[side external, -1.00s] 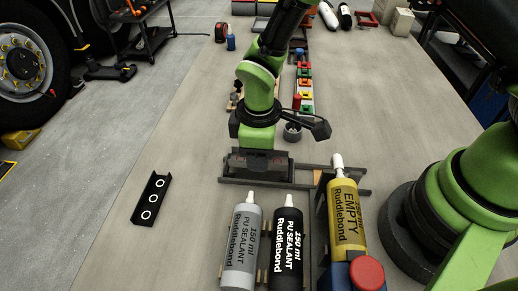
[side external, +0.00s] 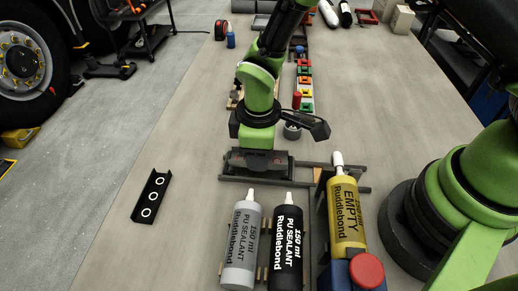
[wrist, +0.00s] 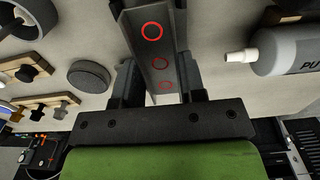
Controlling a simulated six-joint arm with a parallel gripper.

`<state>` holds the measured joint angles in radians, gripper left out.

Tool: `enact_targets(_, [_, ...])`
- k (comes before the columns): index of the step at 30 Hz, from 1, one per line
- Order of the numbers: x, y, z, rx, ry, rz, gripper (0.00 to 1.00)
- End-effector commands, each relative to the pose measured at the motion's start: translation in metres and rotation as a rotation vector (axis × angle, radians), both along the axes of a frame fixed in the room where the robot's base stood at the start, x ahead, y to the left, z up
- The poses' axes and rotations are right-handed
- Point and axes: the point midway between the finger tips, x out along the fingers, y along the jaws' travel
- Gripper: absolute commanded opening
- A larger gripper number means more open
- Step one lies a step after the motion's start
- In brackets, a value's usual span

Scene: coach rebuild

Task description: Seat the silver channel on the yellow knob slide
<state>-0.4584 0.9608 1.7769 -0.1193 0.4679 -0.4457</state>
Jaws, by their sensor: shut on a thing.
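A grey metal channel (wrist: 150,52) with red rings along its inner face is clamped between the two fingers of my gripper (wrist: 158,82) in the wrist view. Its far end runs out of the top of the picture. In the side view my gripper (side external: 257,172) is low over the bench, at a dark rail frame (side external: 345,188); the arm hides most of the channel there. I cannot make out a yellow knob. Wooden slides (wrist: 42,103) with dark knobs (wrist: 65,107) lie left of the gripper in the wrist view.
A black channel (side external: 151,197) with white rings lies apart at the left. A round dark puck (wrist: 88,76) is near the slides.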

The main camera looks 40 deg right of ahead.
Motion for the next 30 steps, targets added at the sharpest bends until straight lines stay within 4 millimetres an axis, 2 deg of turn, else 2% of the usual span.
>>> enact_targets(30, [-0.0002, -0.0001, -0.0076, 0.000, 0.000, 0.000, 0.13])
